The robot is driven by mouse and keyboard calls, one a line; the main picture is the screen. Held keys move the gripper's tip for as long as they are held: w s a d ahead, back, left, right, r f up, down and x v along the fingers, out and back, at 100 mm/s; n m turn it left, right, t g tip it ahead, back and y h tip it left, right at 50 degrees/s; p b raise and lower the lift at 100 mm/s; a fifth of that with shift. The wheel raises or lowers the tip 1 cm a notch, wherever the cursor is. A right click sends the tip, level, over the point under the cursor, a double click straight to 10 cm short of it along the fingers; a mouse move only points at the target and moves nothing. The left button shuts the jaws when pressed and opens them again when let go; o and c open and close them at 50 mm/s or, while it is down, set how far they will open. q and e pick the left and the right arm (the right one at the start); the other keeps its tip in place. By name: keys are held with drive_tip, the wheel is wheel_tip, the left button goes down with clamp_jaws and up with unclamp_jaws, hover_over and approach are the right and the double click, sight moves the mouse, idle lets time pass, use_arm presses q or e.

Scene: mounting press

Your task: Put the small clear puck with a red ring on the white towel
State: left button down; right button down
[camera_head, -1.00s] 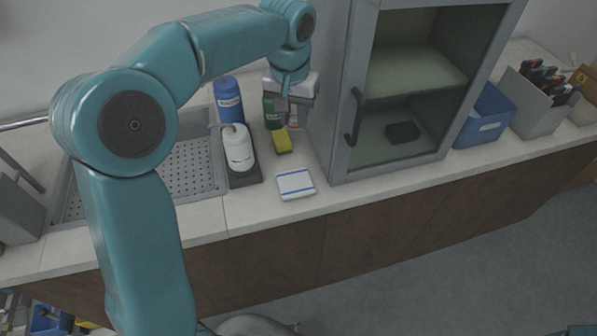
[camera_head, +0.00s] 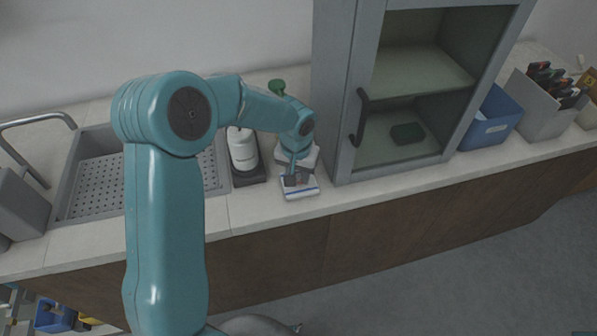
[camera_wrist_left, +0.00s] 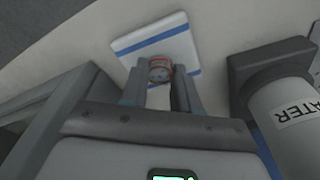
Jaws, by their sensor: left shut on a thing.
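The white towel with blue stripes (camera_head: 303,193) lies folded on the counter near its front edge, and it also shows in the left wrist view (camera_wrist_left: 152,38). My left gripper (camera_head: 292,180) is over the towel in the head view. In the left wrist view its fingers (camera_wrist_left: 160,80) are shut on the small clear puck with a red ring (camera_wrist_left: 160,68). The puck shows at the fingertips, against the near edge of the towel. I cannot tell whether it touches the towel. The puck is too small to make out in the head view. My right gripper is not in view.
A white bottle (camera_head: 242,150) stands on a dark base left of the towel; its label shows in the wrist view (camera_wrist_left: 290,120). A sink (camera_head: 95,185) is further left. A glass-fronted cabinet (camera_head: 345,130) stands right of the towel. Blue bin (camera_head: 490,120) is beyond it.

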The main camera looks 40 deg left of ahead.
use_arm(q)
drive_tip(key=shift+f+b, duration=0.2)
drive_tip(key=shift+b, duration=0.1)
drive_tip(key=c, duration=0.8)
unclamp_jaws()
drive_tip(key=shift+r, duration=0.15)
drive_tip(key=shift+r+p, duration=0.3)
drive_tip(key=shift+p, duration=0.2)
drive_tip(key=r, duration=0.3)
drive_tip(key=s+r, duration=0.1)
drive_tip(key=r, duration=0.7)
drive_tip(key=shift+s+d+r+b, duration=0.2)
drive_tip(key=shift+r+b, duration=0.05)
drive_tip(key=shift+b, duration=0.15)
